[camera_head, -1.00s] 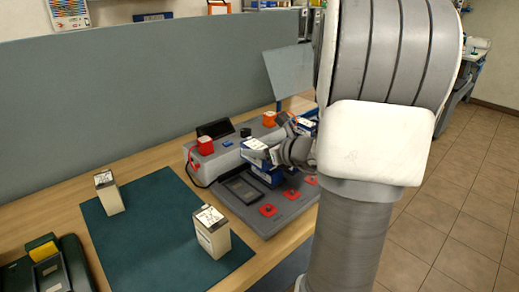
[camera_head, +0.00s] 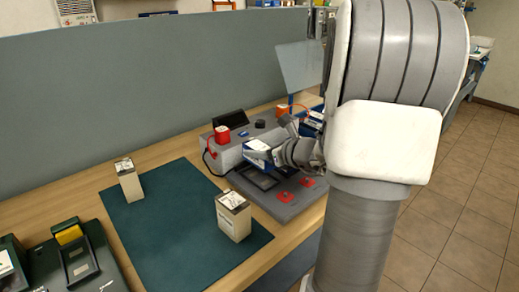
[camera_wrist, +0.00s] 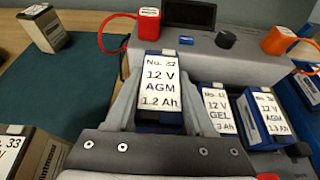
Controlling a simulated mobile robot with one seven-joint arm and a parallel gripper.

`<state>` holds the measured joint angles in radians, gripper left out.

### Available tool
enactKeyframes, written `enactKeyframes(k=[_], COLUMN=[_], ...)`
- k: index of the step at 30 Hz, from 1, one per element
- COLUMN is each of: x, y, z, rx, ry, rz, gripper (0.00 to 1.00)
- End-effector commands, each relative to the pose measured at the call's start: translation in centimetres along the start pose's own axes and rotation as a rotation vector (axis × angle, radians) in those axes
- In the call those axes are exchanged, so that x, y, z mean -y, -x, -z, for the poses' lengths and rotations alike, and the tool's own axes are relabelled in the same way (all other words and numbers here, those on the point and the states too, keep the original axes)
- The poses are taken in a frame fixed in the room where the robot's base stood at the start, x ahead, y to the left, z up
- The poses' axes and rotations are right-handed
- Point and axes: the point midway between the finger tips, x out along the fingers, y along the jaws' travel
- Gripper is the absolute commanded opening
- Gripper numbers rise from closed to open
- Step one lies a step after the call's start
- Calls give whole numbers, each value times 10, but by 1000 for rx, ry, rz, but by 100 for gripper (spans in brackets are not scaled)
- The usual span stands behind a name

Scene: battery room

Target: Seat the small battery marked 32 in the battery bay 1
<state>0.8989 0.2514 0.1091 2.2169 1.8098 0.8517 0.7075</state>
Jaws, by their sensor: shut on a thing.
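My gripper (camera_wrist: 160,75) is shut on a small blue battery with a white label (camera_wrist: 160,88). The label reads 12 V AGM 1.2 Ah, and its number looks like 32. In the head view my gripper (camera_head: 277,152) holds this battery (camera_head: 256,156) upright over the grey charger's (camera_head: 284,208) left side. An empty dark recess (camera_head: 258,180) shows just in front of and below it. No bay number is readable, so I cannot tell whether this is bay 1. The battery's lower end is hidden in the wrist view.
A GEL battery (camera_wrist: 218,108) and an AGM battery (camera_wrist: 262,115) stand in the charger to the right, close to the right finger. Red (camera_wrist: 148,22) and orange (camera_wrist: 278,40) terminals rise behind. Two beige batteries (camera_head: 131,184) (camera_head: 233,220) stand on the green mat (camera_head: 165,235).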

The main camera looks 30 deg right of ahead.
Motion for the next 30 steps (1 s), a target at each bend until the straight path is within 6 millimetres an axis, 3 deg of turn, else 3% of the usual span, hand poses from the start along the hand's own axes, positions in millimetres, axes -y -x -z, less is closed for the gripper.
enactKeyframes(k=[12,30], x=[0,0], y=[-16,-17], z=[37,39], rx=[3,3], ry=[1,1], rz=[1,0], gripper=[0,0])
